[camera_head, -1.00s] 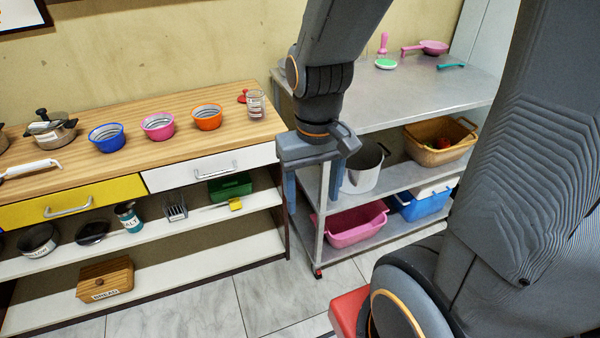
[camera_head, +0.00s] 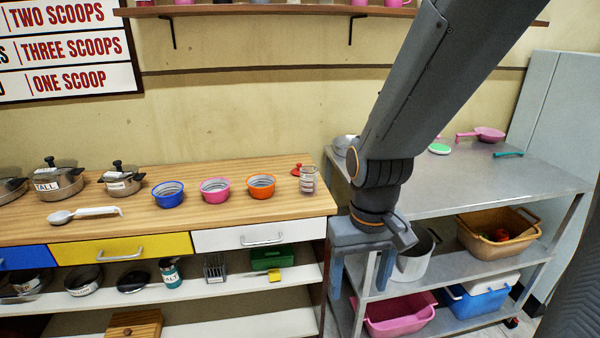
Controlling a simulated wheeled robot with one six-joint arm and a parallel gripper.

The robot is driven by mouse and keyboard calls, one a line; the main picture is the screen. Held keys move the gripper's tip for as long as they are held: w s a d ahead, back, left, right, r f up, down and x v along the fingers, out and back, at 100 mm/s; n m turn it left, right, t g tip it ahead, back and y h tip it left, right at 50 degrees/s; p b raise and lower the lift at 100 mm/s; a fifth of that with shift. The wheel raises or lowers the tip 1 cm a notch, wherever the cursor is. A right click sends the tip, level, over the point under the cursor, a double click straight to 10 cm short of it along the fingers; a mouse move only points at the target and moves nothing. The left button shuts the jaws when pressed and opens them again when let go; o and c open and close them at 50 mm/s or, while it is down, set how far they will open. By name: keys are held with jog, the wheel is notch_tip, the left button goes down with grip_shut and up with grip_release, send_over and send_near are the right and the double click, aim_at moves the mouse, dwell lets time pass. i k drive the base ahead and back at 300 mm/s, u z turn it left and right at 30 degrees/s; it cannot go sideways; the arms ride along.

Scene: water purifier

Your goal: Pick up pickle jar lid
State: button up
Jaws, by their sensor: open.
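My gripper (camera_head: 360,284) hangs open and empty, fingers down, in front of the metal cart's left side. It is well right of and nearer than the wooden counter's items. No lid is clearly labelled as the pickle jar lid. A small red item (camera_head: 296,169) lies at the counter's right end, beside a clear glass jar (camera_head: 308,180). A round green and white piece (camera_head: 439,149) lies on the metal table top. I cannot tell which of these, if either, is the pickle jar lid.
The wooden counter (camera_head: 250,212) bears blue (camera_head: 168,194), pink (camera_head: 214,190) and orange (camera_head: 261,186) bowls, with lidded pots (camera_head: 58,180) at the left. The metal cart (camera_head: 480,185) holds a grey pot (camera_head: 415,262), a tan basket (camera_head: 480,243) and a pink bin (camera_head: 400,315). A shelf (camera_head: 230,10) hangs above.

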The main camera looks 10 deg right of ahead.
aim_at(295, 171)
jog(key=z, duration=0.1)
jog(key=k, duration=0.45)
jog(key=u, duration=0.5)
jog(key=i, duration=0.6)
jog(key=z, duration=0.7)
jog(key=i, duration=0.8)
jog(key=z, duration=0.1)
